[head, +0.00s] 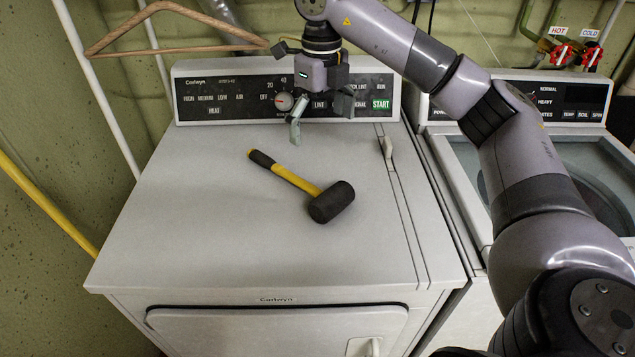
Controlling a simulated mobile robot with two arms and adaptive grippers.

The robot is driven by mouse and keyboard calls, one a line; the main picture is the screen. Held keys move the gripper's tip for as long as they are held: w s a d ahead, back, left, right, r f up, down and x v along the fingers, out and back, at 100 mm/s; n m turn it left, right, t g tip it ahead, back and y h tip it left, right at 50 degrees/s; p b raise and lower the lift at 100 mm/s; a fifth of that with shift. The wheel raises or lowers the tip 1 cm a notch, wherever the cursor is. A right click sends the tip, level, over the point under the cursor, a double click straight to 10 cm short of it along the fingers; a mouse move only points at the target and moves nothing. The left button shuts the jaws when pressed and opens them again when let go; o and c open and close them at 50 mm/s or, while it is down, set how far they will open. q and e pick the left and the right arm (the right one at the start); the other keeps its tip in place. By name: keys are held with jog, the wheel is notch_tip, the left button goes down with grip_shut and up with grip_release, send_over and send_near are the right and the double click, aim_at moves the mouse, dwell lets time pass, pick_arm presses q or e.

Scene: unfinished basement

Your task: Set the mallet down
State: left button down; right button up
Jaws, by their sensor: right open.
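The mallet (301,186) has a black head and a yellow handle with a black grip end. It lies on the white top of the dryer (190,215), its head toward the front right and its grip toward the back left. My right gripper (318,125) is open and empty. It hangs above the back of the dryer top, in front of the control panel, apart from the mallet and behind it in the picture. My left gripper is not in view.
The dryer's control panel (215,98) stands along the back. A wooden hanger (175,45) hangs at the upper left. A washer (470,160) stands on the right, partly hidden by my right arm. The left and front of the dryer top are clear.

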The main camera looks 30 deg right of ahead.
notch_tip(320, 180, down, 6)
send_over(318, 191)
jog(key=f, duration=0.5)
jog(key=shift+s+d+p, duration=0.15)
jog(key=shift+s+p, duration=0.15)
jog(key=shift+p, duration=0.05)
jog(key=shift+f, duration=0.6)
jog(key=f, duration=0.1)
jog(key=f+p, duration=0.1)
jog(key=f, duration=0.1)
jog(key=shift+w+f+p, duration=0.3)
jog(key=shift+f+p, duration=0.05)
jog(key=shift+p, duration=0.05)
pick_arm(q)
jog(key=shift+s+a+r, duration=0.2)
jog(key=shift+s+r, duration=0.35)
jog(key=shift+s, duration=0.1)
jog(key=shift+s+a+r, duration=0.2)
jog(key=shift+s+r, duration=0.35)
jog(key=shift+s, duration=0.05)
pick_arm(e)
jog(key=shift+f, duration=0.4)
jog(key=shift+a, duration=0.2)
jog(key=c, duration=2.3)
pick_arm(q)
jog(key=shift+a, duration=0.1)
pick_arm(e)
grip_shut()
